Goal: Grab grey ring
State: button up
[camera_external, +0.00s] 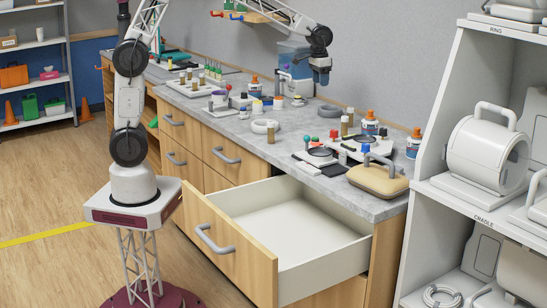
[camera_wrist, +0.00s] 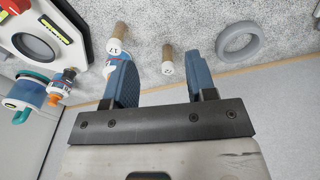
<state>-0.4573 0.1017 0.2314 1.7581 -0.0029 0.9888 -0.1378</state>
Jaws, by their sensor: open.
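A grey ring (camera_external: 329,110) lies flat on the counter near the wall. In the wrist view the grey ring (camera_wrist: 240,41) lies beyond the right finger, to the right of two cork-coloured vials.
Two vials (camera_external: 347,122) stand beside the grey ring; one also shows between the fingers (camera_wrist: 167,63). Orange-capped bottles (camera_external: 370,122) and flat devices (camera_external: 318,156) crowd the right. An empty drawer (camera_external: 285,220) stands open below. A white shelf unit (camera_external: 450,195) is at the right.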

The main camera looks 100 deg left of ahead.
aim_at(337, 111)
jog(key=w+a+f+n, duration=0.1)
jog(key=w+a+f, duration=0.1)
jog(key=a, duration=0.4)
jog(key=w+a+f, duration=0.1)
jog(key=a+f, duration=0.4)
jog(key=a, duration=0.2)
jog(key=w+a+f+n, duration=0.1)
jog(key=w+a+f, duration=0.1)
jog(key=a+f, duration=0.2)
jog(key=shift+w+a+n+g, duration=0.15)
jog(key=shift+w+a+g, duration=0.05)
jog(key=shift+a, duration=0.5)
jog(key=shift+w+a+n+g, duration=0.15)
jog(key=shift+a+g, duration=0.05)
jog(key=shift+a, duration=0.5)
jog(key=shift+f, duration=0.1)
jog(key=shift+f, duration=1.3)
jog(key=shift+s+f, duration=0.1)
jog(key=shift+f, duration=2.5)
grip_shut()
